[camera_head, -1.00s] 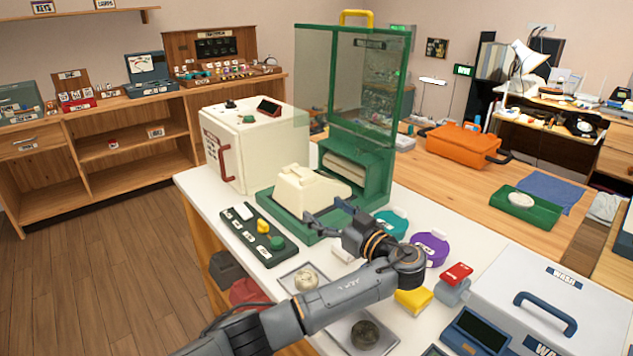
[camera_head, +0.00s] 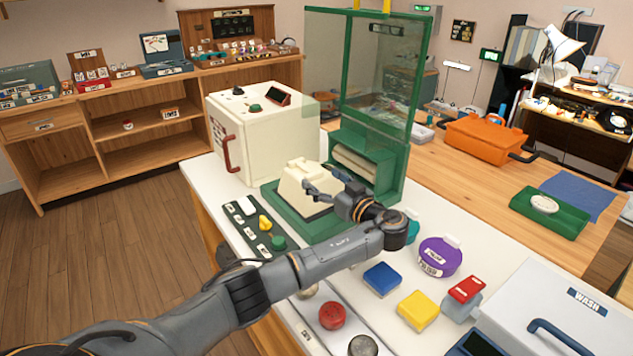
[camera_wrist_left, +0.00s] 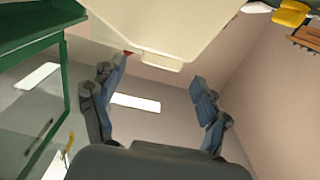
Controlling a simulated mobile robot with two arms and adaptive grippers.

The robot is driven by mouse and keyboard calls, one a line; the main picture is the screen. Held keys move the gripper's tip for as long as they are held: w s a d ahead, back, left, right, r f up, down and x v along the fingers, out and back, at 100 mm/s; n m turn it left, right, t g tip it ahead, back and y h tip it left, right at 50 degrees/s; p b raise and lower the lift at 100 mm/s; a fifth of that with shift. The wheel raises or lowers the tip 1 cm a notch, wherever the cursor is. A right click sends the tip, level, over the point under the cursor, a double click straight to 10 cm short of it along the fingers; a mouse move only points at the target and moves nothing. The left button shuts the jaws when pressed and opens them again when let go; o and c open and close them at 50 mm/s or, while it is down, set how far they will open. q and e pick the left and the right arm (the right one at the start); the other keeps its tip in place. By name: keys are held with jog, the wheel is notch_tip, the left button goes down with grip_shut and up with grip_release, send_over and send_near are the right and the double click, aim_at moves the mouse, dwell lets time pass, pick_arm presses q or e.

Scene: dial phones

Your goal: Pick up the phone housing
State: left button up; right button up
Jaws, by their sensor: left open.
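The cream phone housing (camera_head: 296,190) sits on the green base plate (camera_head: 277,205) of the tall green-framed, clear-sided machine (camera_head: 370,100). My left gripper (camera_head: 322,181) is open at the right side of the housing, its fingers pointing towards it and partly covering it. In the left wrist view, a large cream body (camera_wrist_left: 150,22), apparently the housing, lies just beyond the open fingertips (camera_wrist_left: 163,68). Nothing is between the fingers. I cannot tell whether a finger touches the housing. My right gripper is not in view.
A cream box with a red handle (camera_head: 262,135) stands behind left. A dark control panel (camera_head: 255,228) lies in front. A purple round container (camera_head: 440,257), blue block (camera_head: 382,279), yellow block (camera_head: 418,310) and grey WASH case (camera_head: 545,300) are to the right. My forearm crosses the front of the table.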

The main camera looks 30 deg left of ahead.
aim_at(312, 172)
pick_arm(q)
jog(key=shift+w+a+r, duration=0.1)
jog(key=shift+w+a, duration=0.1)
jog(key=shift+a, duration=0.35)
jog(key=p+x, duration=0.1)
jog(key=x, duration=0.2)
jog(key=shift+w+a, duration=0.15)
jog(key=shift+a, duration=0.15)
jog(key=shift+w+a, duration=0.15)
jog(key=shift+a, duration=0.2)
jog(key=shift+c, duration=0.3)
grip_shut()
